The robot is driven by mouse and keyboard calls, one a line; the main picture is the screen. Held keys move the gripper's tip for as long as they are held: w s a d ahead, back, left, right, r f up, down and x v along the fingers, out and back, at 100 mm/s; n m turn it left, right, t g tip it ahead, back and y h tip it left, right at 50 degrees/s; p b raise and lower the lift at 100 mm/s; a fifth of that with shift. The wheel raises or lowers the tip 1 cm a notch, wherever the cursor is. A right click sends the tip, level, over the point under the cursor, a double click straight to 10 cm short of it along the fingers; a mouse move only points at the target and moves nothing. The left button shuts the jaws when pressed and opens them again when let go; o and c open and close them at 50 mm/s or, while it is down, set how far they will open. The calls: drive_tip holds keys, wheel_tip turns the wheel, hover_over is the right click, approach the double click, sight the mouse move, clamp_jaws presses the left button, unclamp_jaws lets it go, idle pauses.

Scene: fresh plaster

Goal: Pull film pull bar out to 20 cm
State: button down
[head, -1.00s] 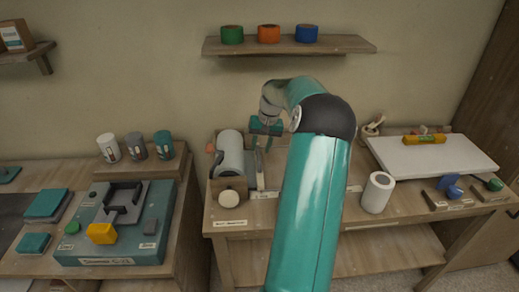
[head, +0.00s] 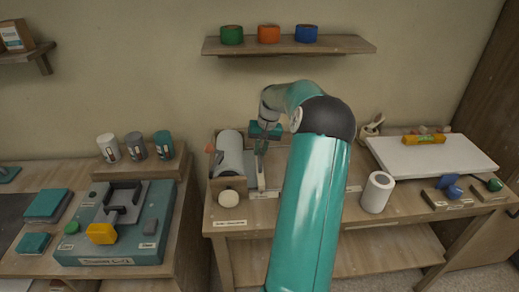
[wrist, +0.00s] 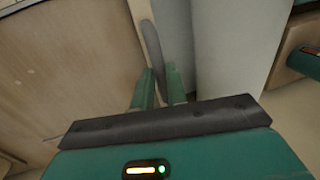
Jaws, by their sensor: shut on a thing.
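The film roll (head: 230,155) is a pale cylinder in a wooden dispenser at the left end of the middle bench. The film pull bar (head: 261,178) is a thin pale strip just right of the roll, running front to back. My gripper (head: 261,150) reaches down over the bar from above. In the wrist view my two teal fingers (wrist: 159,88) are close together around the edge of a narrow grey piece, which looks like the pull bar (wrist: 152,48). The pale roll (wrist: 225,50) stands just right of the fingers. My arm hides part of the bench right of the bar.
A white upright roll (head: 377,192) stands right of my arm. A white board with a yellow level (head: 424,139) lies farther right. A teal clamp station (head: 115,225) is on the left bench. A shelf with colored tape rolls (head: 290,45) hangs above.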

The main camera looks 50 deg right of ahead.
drive_tip(key=s+d, duration=0.4)
drive_tip(key=s, duration=0.1)
drive_tip(key=s+d, duration=0.4)
drive_tip(key=s, duration=0.1)
drive_tip(key=s+d, duration=0.4)
drive_tip(key=d, duration=0.1)
drive_tip(key=shift+s, duration=0.4)
drive_tip(key=c, duration=1.4)
unclamp_jaws()
wheel_tip(320, 180, up, 14)
drive_tip(key=s+d, duration=0.1)
drive_tip(key=s, duration=0.1)
drive_tip(key=shift+d+f, duration=0.25)
drive_tip(key=shift+d, duration=0.1)
